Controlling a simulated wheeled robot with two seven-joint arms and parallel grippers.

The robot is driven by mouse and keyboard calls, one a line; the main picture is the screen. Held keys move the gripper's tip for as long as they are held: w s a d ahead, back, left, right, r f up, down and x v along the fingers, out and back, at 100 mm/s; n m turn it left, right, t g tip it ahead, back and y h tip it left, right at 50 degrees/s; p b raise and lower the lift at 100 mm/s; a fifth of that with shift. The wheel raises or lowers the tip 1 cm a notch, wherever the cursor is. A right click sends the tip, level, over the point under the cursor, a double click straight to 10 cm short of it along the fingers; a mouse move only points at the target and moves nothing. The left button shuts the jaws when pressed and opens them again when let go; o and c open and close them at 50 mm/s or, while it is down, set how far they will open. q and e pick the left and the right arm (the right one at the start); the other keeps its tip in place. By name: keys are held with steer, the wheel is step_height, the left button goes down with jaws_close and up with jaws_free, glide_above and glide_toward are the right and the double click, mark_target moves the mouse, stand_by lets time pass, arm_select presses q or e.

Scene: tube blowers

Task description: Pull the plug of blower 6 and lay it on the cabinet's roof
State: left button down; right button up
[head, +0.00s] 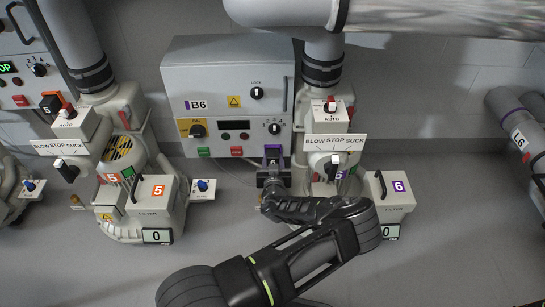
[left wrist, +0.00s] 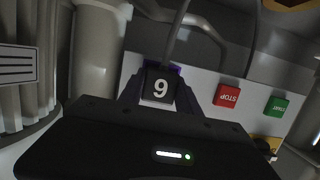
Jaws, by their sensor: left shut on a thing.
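The grey cabinet marked B6 (head: 213,80) stands on the floor against the wall, and its flat roof (head: 225,42) is bare. The plug of blower 6, dark with purple edges (head: 272,149), shows at the cabinet's lower right front. In the left wrist view the plug's number face (left wrist: 161,88) is upside down, so its 6 reads like a 9. My left gripper (head: 271,168) is shut on the plug, with a finger on each side. Whether the plug still sits in a socket is hidden. My right gripper is not in view.
Blower 6 (head: 325,122) stands close to the cabinet's right, with its filter box (head: 391,196) in front. A silver pipe (head: 440,15) crosses above. Blower 5 (head: 115,115) stands to the left. A thin cable runs from the plug. Floor in front is mostly clear.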

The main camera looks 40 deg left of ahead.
arm_select(q)
steer(key=shift+s+d, duration=0.15)
steer(key=shift+s, duration=0.05)
steer(key=shift+f+p+v, duration=0.2)
steer(key=shift+p+v, duration=0.1)
steer(key=shift+v, duration=0.6)
steer(key=shift+f+p+v, duration=0.25)
steer(key=shift+p+v, duration=0.1)
steer(key=shift+v, duration=0.6)
steer(key=shift+f+p+v, duration=0.2)
steer(key=shift+p+v, duration=0.1)
steer(key=shift+v, duration=0.6)
steer(key=shift+s+d, duration=0.15)
steer(key=shift+s+d, duration=0.2)
